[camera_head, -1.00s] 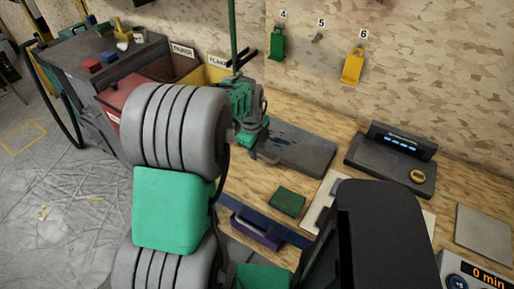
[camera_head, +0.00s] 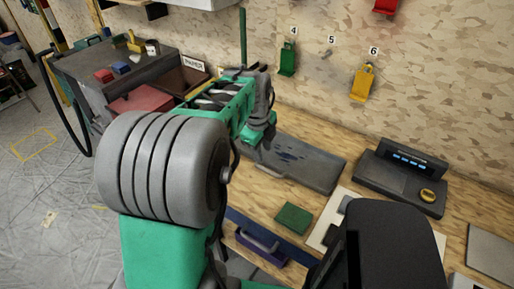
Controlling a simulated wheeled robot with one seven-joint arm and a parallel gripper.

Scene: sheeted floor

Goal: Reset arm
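My arm rises from the bottom left, with a large grey joint and a green link reaching away over the bench. The wrist end with my gripper (camera_head: 258,138) is far off, small and partly covered by my own arm links. Its fingers cannot be made out, so I cannot tell whether it is open or shut. No held object can be made out there. The wrist end appears above the left end of a dark grey plate (camera_head: 306,164) on the wooden bench (camera_head: 462,232); contact cannot be judged.
A dark device with a display (camera_head: 400,180) stands at the right. A green block (camera_head: 293,218) and a purple holder (camera_head: 262,246) lie nearer. A green tag (camera_head: 288,60) and a yellow tag (camera_head: 361,83) hang on the wall. A grey cart (camera_head: 90,70) and bins stand left.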

